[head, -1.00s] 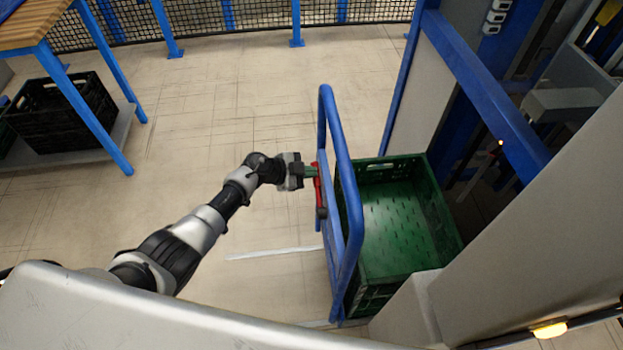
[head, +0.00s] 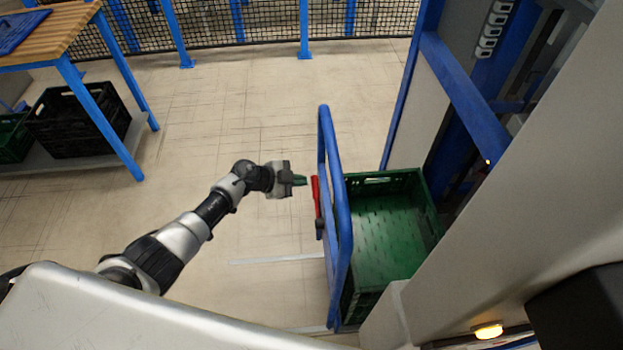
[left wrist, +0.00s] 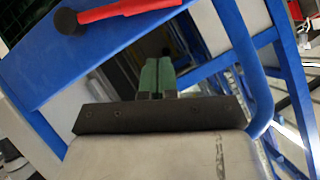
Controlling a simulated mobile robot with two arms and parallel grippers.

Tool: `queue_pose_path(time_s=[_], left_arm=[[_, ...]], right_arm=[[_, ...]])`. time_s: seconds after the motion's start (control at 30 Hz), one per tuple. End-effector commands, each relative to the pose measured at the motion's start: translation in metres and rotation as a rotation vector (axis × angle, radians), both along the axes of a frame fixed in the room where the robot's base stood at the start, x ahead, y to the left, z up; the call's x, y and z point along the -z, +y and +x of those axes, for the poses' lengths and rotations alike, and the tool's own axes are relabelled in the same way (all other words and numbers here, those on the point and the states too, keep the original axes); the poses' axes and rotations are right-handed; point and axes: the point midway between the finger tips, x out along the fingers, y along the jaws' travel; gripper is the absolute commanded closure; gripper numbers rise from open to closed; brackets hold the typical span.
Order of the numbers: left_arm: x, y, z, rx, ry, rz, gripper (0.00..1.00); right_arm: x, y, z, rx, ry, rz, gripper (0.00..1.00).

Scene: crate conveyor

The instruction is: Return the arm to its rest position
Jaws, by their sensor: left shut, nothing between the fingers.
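My left arm reaches in from the lower left in the head view. My left gripper (head: 301,180) is shut and empty, just left of the blue tubular frame and apart from the red handle (head: 317,203) on it. In the left wrist view the two green fingers (left wrist: 156,76) are together with nothing between them. The red handle also shows there at the top (left wrist: 130,10), with a dark round end. My right gripper is in neither view.
The blue frame (head: 344,215) stands upright between my gripper and a green crate (head: 427,205) that looks empty. A grey machine wall (head: 560,200) is on the right. A wooden-topped table (head: 60,35) with dark crates below is at upper left. Open floor lies between.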

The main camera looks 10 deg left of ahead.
Motion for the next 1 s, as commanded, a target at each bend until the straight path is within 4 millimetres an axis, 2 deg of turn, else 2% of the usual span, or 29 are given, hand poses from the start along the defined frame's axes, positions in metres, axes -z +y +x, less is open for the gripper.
queue_pose_path(time_s=[0.1,0.3,0.67,0.77,0.87,0.97,1.0], left_arm=[[-0.016,0.022,-0.013,0.002,0.0,0.004,1.0],[-0.03,0.044,-0.027,0.001,0.0,0.002,1.0],[-0.035,0.052,-0.033,-0.004,0.001,-0.007,1.0],[-0.023,0.05,-0.037,-0.041,0.001,-0.042,1.0],[0.005,0.051,-0.05,-0.146,0.001,-0.111,1.0],[0.051,0.06,-0.073,-0.327,0.023,-0.166,1.0],[0.073,0.065,-0.087,-0.412,0.043,-0.171,1.0]], right_arm=[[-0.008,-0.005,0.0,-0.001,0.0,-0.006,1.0],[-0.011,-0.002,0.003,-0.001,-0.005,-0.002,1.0],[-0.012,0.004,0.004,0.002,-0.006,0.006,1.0],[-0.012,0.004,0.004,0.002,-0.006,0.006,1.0],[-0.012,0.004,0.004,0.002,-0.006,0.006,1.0],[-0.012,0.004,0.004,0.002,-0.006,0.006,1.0],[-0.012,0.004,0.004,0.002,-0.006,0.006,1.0]])
